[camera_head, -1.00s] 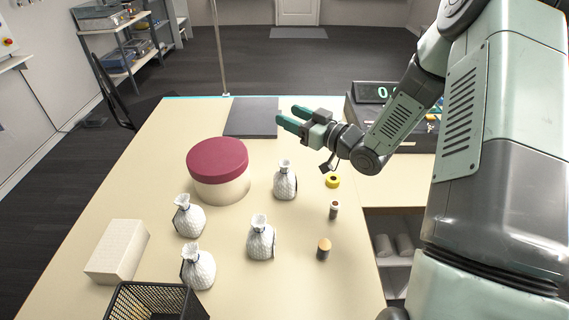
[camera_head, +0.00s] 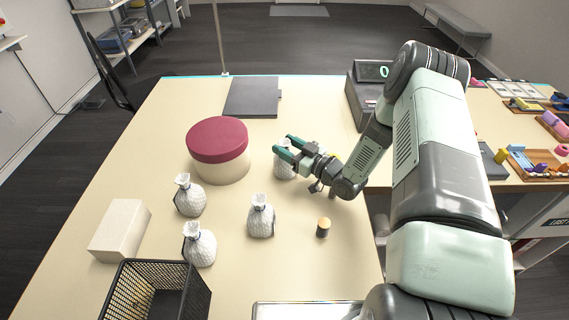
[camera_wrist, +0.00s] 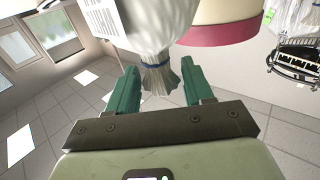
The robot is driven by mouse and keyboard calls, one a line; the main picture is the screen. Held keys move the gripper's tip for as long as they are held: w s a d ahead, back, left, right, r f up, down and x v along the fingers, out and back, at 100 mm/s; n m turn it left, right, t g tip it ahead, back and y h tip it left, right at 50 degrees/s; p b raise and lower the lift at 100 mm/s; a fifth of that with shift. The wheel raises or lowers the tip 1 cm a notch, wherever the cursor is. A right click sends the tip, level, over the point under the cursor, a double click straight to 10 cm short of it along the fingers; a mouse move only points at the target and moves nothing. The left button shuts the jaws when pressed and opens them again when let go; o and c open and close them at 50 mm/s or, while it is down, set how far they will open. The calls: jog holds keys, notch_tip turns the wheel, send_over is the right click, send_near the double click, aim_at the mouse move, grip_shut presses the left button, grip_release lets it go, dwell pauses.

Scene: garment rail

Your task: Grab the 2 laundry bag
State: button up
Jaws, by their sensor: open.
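Several white, textured laundry bags with tied necks stand on the table. One bag (camera_head: 284,170) is partly hidden behind my gripper (camera_head: 282,147), right of the round box. Another bag (camera_head: 261,216) stands nearer, in the middle, and two more, a left bag (camera_head: 189,196) and a front-left bag (camera_head: 199,245), stand left of it. In the wrist view my gripper (camera_wrist: 155,85) has its green fingers apart, with the blue-tied neck of a white bag (camera_wrist: 160,70) between them. I cannot tell whether a finger touches it.
A round box (camera_head: 218,150) with a dark red lid stands left of my gripper. A white block (camera_head: 119,230), a black mesh basket (camera_head: 155,292) and a small wood-topped cylinder (camera_head: 323,227) stand nearer. A dark flat panel (camera_head: 252,97) lies farther back.

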jog(key=shift+w+a, duration=0.4)
grip_shut()
